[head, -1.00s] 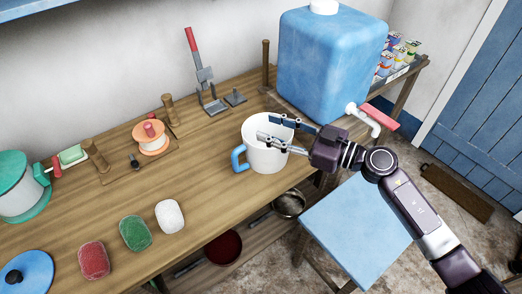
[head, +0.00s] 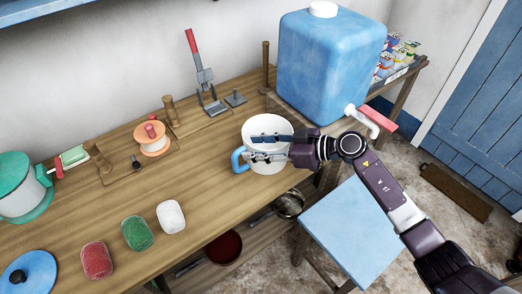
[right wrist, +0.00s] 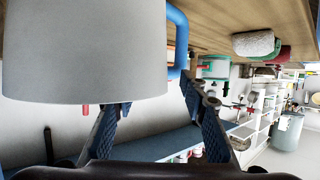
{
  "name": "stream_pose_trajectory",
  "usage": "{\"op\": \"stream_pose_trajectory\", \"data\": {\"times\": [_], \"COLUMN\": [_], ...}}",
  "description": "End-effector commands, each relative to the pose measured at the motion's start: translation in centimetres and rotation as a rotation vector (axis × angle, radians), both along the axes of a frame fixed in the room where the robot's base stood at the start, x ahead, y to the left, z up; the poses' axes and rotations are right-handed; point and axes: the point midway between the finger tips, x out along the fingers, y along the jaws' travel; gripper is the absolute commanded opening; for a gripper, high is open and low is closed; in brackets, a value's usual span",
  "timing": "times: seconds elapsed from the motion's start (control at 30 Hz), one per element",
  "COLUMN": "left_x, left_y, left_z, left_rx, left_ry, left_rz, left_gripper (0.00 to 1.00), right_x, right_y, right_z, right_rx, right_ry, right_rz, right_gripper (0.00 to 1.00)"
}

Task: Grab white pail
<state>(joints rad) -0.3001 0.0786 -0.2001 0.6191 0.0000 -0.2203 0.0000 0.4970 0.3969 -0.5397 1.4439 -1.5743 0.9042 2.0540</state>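The white pail (head: 268,167) stands upright on the wooden bench, with its blue handle (head: 238,160) to the left. My right gripper (head: 250,147) reaches in from the right, its two fingers apart and crossing the pail near its rim in the head view. In the right wrist view the pail (right wrist: 85,50) fills the upper left, and the handle (right wrist: 178,40) shows beside it. The open fingers (right wrist: 160,95) point toward it with a gap between them. I cannot tell whether they touch the pail. My left gripper is out of view.
A blue water tank (head: 330,65) with a red-handled tap (head: 370,120) stands behind and to the right. Red, green and white lumps (head: 171,216) lie at the bench's front. A blue stool (head: 358,230) stands below.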

Motion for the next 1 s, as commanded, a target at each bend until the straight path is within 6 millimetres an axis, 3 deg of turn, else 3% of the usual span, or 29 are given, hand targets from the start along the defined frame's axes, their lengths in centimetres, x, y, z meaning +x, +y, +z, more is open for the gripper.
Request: {"op": "stream_pose_trajectory", "data": {"times": [0.3, 0.67, 1.0], "left_x": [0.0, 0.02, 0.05], "left_y": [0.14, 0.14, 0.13], "left_z": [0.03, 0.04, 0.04], "left_rx": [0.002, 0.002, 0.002], "left_ry": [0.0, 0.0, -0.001], "left_rz": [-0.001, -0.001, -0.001], "left_gripper": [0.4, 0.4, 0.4], "right_x": [0.19, 0.17, 0.2], "right_y": [0.53, 0.52, 0.53], "right_z": [-0.18, -0.19, -0.09], "right_rx": [0.0, 0.001, 0.001], "right_ry": [-0.001, -0.001, -0.002], "right_rz": [0.0, 0.0, 0.001], "right_gripper": [0.39, 0.0, 0.0]}}
